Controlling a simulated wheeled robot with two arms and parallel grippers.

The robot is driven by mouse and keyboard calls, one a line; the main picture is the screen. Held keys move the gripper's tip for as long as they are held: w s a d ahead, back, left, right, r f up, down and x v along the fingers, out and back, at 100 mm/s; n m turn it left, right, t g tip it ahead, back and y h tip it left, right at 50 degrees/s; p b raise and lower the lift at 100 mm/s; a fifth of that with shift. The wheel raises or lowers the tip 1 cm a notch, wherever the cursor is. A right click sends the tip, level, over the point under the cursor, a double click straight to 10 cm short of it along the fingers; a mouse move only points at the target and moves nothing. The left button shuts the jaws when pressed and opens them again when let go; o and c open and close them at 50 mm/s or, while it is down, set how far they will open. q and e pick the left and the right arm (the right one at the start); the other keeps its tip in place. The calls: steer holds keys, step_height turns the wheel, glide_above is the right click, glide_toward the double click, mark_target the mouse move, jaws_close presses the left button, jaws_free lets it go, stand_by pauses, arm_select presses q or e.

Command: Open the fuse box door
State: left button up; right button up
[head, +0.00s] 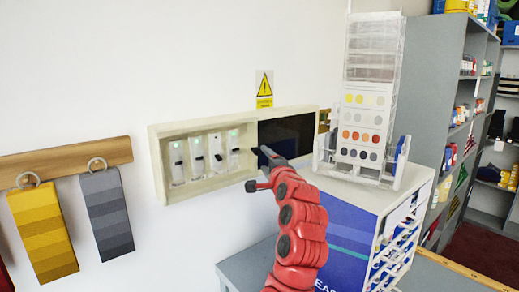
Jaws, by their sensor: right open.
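The fuse box (160,165) is a shallow cream box on the white wall, in the middle of the head view. Several pale switches (197,155) with small green lights show uncovered in its left part. A dark, flat panel (290,135) fills its right part; I cannot tell for sure whether it is the door. My right gripper (259,170) is open and empty, with its dark fingers apart in front of the box, near the panel's lower left. I cannot tell whether a finger touches the box. My left gripper is out of view.
A yellow warning sign (264,88) is above the box. A blue and white cabinet (355,225) with a clear swatch stand (375,100) is close on the right of my arm. Yellow (42,230) and grey (106,215) swatches hang at left. Grey shelves (440,80) stand at right.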

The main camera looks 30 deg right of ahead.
mark_target(258, 152)
steer(key=p+x, duration=0.2)
steer(key=x, duration=0.2)
steer(key=shift+w+d+r, duration=0.1)
steer(key=shift+w+r, duration=0.05)
steer(key=shift+w, duration=0.2)
steer(key=shift+w+d+f, duration=0.1)
steer(key=shift+w+d, duration=0.05)
steer(key=shift+w, duration=0.25)
steer(key=shift+w+d+f, duration=0.1)
steer(key=shift+w+d, duration=0.1)
steer(key=shift+w, duration=0.25)
jaws_close()
stand_by(0.6)
